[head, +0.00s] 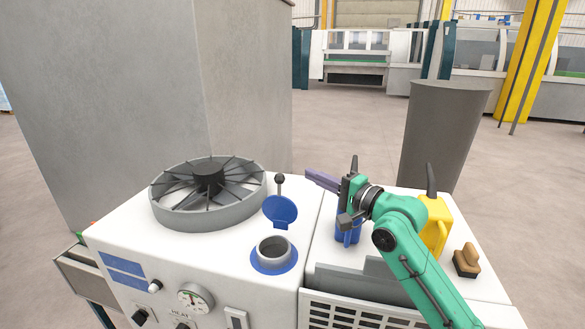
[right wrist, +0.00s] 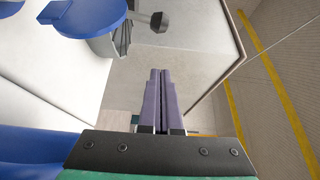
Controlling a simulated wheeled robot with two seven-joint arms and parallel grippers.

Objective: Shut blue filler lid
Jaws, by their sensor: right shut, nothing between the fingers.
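The blue filler lid (head: 280,209) stands open, tilted up at the back of the filler neck (head: 273,250), a grey tube with a blue collar on the white machine top. The lid also shows at the top left of the right wrist view (right wrist: 82,15). My right gripper (head: 308,175) is shut and empty, its purple fingers pointing left, a little right of the lid and apart from it. In the right wrist view its fingers (right wrist: 160,75) lie together. My left gripper is not in view.
A black-knobbed lever (head: 280,180) stands behind the lid. A round grey fan (head: 208,190) sits to the left. A blue container (head: 347,232), a yellow jug (head: 440,228) and a brown-topped brush (head: 467,260) stand to the right, near my right arm.

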